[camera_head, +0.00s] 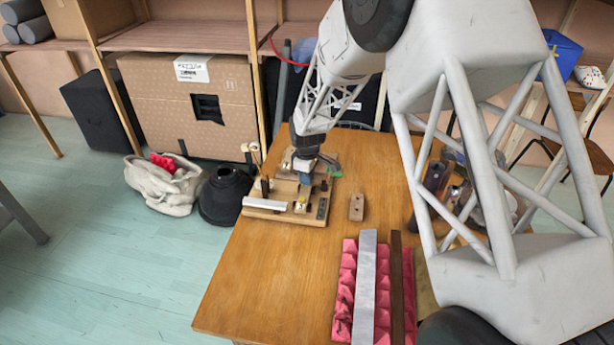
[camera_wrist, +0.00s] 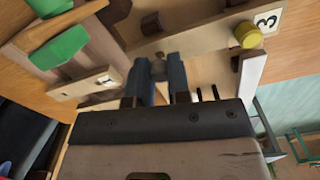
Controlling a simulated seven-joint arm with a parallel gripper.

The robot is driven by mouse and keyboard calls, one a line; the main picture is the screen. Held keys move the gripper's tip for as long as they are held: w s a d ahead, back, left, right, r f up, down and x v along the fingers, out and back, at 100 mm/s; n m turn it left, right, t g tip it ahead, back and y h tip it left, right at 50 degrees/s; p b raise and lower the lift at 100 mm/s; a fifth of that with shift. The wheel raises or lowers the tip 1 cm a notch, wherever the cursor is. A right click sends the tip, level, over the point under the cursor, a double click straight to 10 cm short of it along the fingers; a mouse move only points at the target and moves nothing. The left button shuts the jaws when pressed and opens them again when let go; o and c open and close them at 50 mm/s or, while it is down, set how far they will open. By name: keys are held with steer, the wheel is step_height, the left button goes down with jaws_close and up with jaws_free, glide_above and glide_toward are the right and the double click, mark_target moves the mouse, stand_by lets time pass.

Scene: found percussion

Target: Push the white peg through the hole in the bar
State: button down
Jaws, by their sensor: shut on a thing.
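My gripper (camera_head: 305,179) reaches down over a wooden board (camera_head: 287,217) on the table. In the wrist view its two dark blue-grey fingers (camera_wrist: 159,80) are shut on a small greyish piece (camera_wrist: 158,67); I cannot tell whether this is the white peg. A pale wooden bar (camera_wrist: 205,38) with a label "3" passes just beyond the fingertips. A yellow round peg (camera_wrist: 247,35) stands in it near the label. The bar's part near the fingertips is partly covered, so the hole is hidden. No white peg can be made out clearly.
Green pieces (camera_wrist: 58,47) lie on the board's left side in the wrist view. A small wooden block (camera_head: 356,207) lies right of the board. A grey metal bar (camera_head: 365,285) and a dark bar (camera_head: 396,285) rest on pink foam (camera_head: 345,290). The table's front left is clear.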

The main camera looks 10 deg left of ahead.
steer(key=shift+f, duration=0.65)
stand_by(0.5)
steer(key=c, duration=1)
jaws_free()
steer(key=shift+r, duration=0.1)
step_height(320, 180, up, 7)
steer(key=shift+r, duration=0.35)
